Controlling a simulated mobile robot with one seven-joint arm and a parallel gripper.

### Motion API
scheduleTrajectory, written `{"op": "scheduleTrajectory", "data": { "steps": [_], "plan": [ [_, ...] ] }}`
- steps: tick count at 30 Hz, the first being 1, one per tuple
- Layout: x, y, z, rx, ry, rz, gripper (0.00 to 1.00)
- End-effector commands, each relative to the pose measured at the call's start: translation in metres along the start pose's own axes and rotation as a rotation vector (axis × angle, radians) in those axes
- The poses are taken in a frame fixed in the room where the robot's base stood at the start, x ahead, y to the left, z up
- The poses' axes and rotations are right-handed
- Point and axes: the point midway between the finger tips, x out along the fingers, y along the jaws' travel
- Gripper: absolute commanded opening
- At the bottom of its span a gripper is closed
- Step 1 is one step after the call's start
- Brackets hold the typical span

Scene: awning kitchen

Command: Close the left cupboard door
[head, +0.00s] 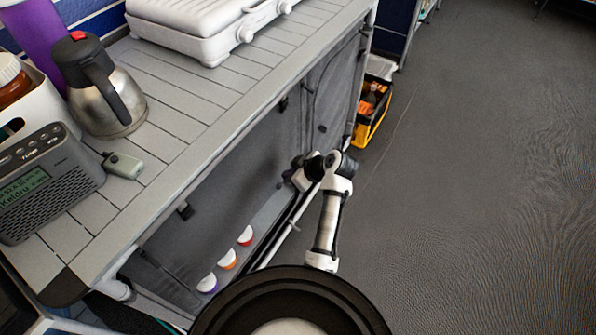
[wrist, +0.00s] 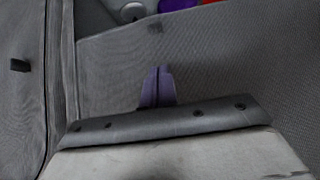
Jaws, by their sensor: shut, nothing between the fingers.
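The left cupboard door appears to be the dark grey fabric panel (head: 225,175) under the worktop in the head view. It stands partly open, with jar lids showing past its lower edge. In the wrist view I take it to be the grey sheet (wrist: 225,60) with a small black tab near its far edge. My gripper (wrist: 158,72) is shut and empty, its narrow fingers in front of this sheet. I cannot tell whether they touch it. In the head view my arm reaches the cupboard's front near the door's right end, and the fingers cannot be made out.
Jars with coloured lids (head: 228,259) stand in the cupboard. The right door (head: 335,90) looks closed. A kettle (head: 100,85), a radio (head: 45,185) and a white appliance (head: 205,25) stand on the worktop. A yellow-black crate (head: 375,108) stands beyond the cupboard. Floor at right is clear.

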Motion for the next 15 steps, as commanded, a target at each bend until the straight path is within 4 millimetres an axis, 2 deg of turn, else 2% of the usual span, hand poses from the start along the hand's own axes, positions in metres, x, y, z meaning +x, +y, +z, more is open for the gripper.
{"op": "scheduleTrajectory", "data": {
  "steps": [1, 4, 6, 15],
  "plan": [
    [0.012, -0.001, 0.0, 0.0, -0.001, -0.004, 0.0],
    [0.032, -0.001, 0.0, 0.0, -0.001, -0.002, 0.0],
    [0.04, 0.0, 0.009, 0.003, -0.001, -0.001, 0.0],
    [0.057, 0.0, 0.028, 0.0, 0.0, 0.002, 0.0]
  ]
}}
